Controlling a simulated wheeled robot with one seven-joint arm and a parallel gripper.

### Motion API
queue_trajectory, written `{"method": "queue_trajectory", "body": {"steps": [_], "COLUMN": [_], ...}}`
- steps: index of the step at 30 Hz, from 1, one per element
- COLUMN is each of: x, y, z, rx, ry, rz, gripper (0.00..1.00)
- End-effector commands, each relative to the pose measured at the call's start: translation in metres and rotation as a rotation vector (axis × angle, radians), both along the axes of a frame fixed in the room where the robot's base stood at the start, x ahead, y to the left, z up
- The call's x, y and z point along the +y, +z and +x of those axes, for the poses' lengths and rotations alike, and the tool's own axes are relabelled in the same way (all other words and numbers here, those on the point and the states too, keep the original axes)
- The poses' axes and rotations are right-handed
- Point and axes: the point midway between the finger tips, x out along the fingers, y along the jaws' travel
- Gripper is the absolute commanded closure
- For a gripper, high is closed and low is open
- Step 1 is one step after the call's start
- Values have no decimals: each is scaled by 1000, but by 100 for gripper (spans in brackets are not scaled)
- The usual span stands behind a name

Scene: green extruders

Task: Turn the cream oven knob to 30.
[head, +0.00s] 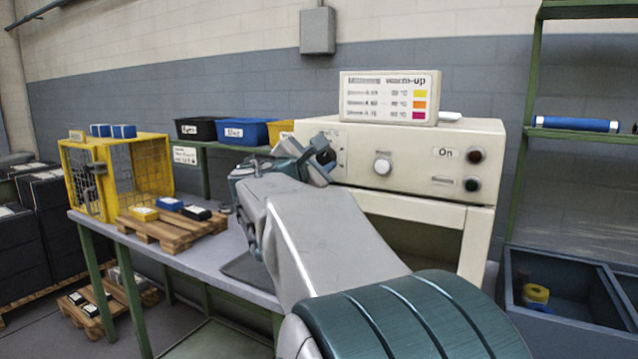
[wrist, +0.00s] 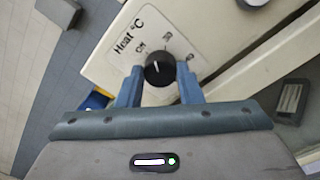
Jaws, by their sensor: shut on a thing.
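The cream oven (head: 455,160) stands on the bench, its front panel facing me. In the wrist view, a black round knob (wrist: 159,70) with a white pointer line sits on a cream panel (wrist: 120,65) marked "Heat °C". Marks are printed around it; the one at the upper right looks like 30, but the others are hard to read. The pointer leans slightly left of up in that view. My gripper (wrist: 160,80) is shut on the knob, a blue finger on each side.
A pale knob (head: 382,165) and two round buttons (head: 473,170) are further right on the oven front. A warm-up sign (head: 390,97) stands on top. A yellow cage (head: 118,175) and wooden pallet (head: 172,229) are on the bench (head: 225,262) at left.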

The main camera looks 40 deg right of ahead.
Motion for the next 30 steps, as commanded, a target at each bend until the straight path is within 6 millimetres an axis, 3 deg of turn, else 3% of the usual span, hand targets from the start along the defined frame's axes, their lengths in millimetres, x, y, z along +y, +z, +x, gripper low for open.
{"method": "queue_trajectory", "body": {"steps": [1,15,30], "x": [1,0,0], "y": [-8,-6,-2], "z": [0,1,0], "rx": [-45,-367,-469], "ry": [2,1,1], "rz": [17,153,196], "gripper": [90,90,90]}}
